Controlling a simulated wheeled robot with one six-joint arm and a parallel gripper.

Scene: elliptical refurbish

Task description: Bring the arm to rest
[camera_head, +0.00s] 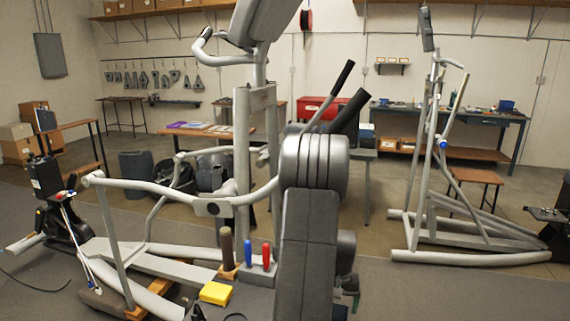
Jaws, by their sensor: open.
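My arm (309,245) stands upright in the middle foreground, grey and black, with its rounded elbow joint (314,161) at the top. The arm is bent, and a darker part of it shows low behind the right side of the near link. My gripper's fingers cannot be made out; they seem hidden behind the arm or below the picture. Nothing is seen held. Close behind and left of the arm stands a large grey elliptical machine (242,150).
A tool caddy (257,274) with red and blue handles and a yellow block (215,293) sit close left of my arm. A second elliptical frame (470,258) stands at right. A workbench (450,117) and a red toolbox (318,108) are behind. Grey floor is open at front right.

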